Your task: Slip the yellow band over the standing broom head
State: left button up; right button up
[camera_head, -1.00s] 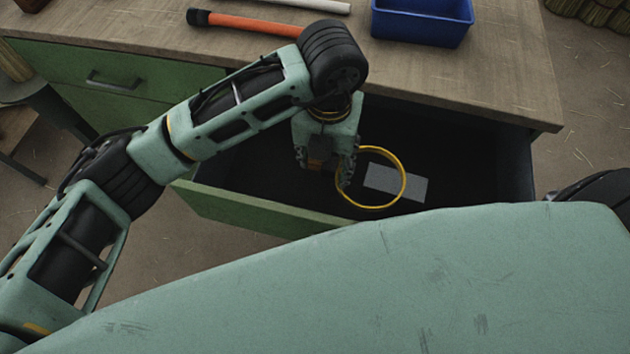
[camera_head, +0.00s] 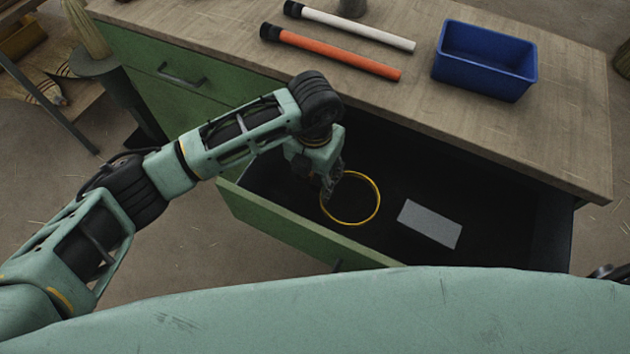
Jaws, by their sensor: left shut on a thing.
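The yellow band (camera_head: 379,200) is a thin round ring in the head view, over the open drawer. My left gripper (camera_head: 329,186) is shut on the band's left edge and holds it over the drawer's dark inside. A straw broom head (camera_head: 88,30) stands upright on a dark round stand (camera_head: 98,67) at the upper left, cut by the picture's top edge. It is well apart from my left gripper and the band. My right gripper is out of view.
The open green drawer (camera_head: 285,228) holds a grey flat piece (camera_head: 430,223). On the workbench (camera_head: 400,92) lie an orange-handled tool (camera_head: 340,55), a white rod (camera_head: 360,30) and a blue bin (camera_head: 487,58). Floor shows between the drawer and the stand.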

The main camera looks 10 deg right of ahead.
pick_arm(q)
notch_tip(320, 180, down, 3)
jog(key=shift+f+p, duration=0.1)
jog(key=shift+p, duration=0.2)
jog(key=shift+f, duration=0.2)
jog(key=o, duration=1.2)
jog(key=shift+c, duration=0.2)
jog(key=shift+r, duration=0.15)
